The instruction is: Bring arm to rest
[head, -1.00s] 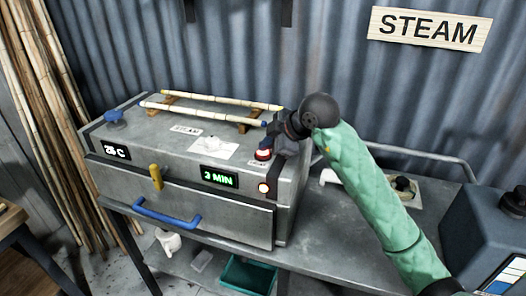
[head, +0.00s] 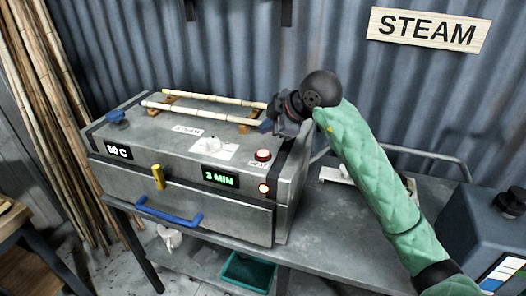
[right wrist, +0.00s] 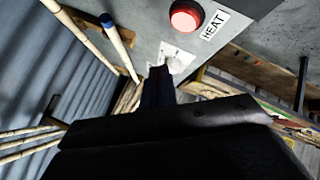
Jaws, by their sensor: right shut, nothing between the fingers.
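My right arm in a green sleeve comes in from the lower right in the head view. Its gripper (head: 277,122) is shut and empty, above the right end of the grey steam box (head: 235,218), near the blue-tipped ends of the rattan poles. The red heat button (head: 263,155) is lit and lies just below the gripper, apart from it. The button also shows in the right wrist view (right wrist: 185,17) beside a HEAT label. The left gripper is not in view.
Two rattan poles (head: 205,113) lie on wooden rests on the box top. The displays read about 50 C (head: 118,152) and 3 MIN (head: 220,177). A blue drawer handle (head: 168,214) juts from the front. A dark machine (head: 490,235) stands at the right of the bench.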

